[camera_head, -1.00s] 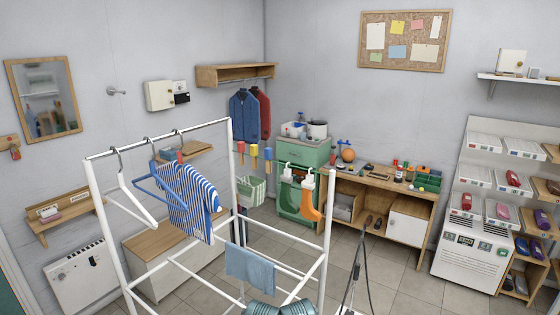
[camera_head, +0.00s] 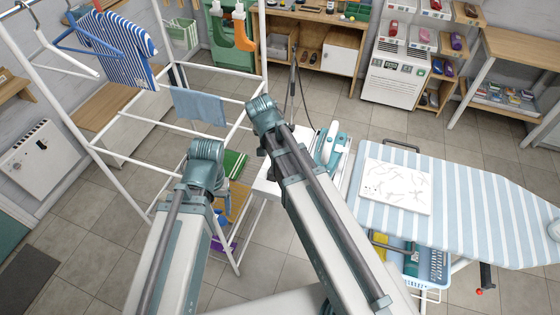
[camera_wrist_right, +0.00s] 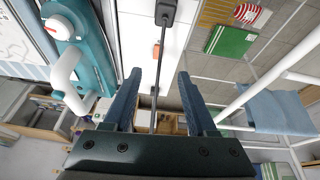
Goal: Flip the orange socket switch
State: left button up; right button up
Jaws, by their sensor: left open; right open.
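The orange switch (camera_wrist_right: 157,50) shows as a small block on a white strip (camera_wrist_right: 190,20) in the right wrist view. A black plug (camera_wrist_right: 166,10) with a dark cord sits above it in that picture, and the cord runs down close beside the switch. My right gripper (camera_wrist_right: 158,75) is open and empty. The switch appears between its fingertips, beyond them, and I see no contact. In the head view I cannot make out the switch. My left arm (camera_head: 205,155) reaches in beside the drying rack, and its fingers are hard to make out there.
A striped ironing board (camera_head: 465,200) bearing a white sheet (camera_head: 397,186) stands at the right, with a teal-and-white iron (camera_head: 328,145) at its left end. A white drying rack (camera_head: 85,150) with a blue towel (camera_head: 198,105) is at the left. Tiled floor between is partly open.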

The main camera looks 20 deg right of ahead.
jog(key=shift+m, duration=0.4)
jog(key=b+x, duration=0.8)
jog(key=x, duration=0.1)
jog(key=w+d+b+x, duration=0.1)
jog(key=b+x, duration=0.3)
jog(key=x, duration=0.1)
jog(key=shift+r+b, duration=0.25)
jog(key=shift+b, duration=0.15)
pick_arm(q)
notch_tip(320, 180, down, 13)
jog(key=shift+s+r, duration=0.15)
jog(key=shift+s, duration=0.1)
pick_arm(e)
jog(key=shift+r, duration=0.1)
grip_shut()
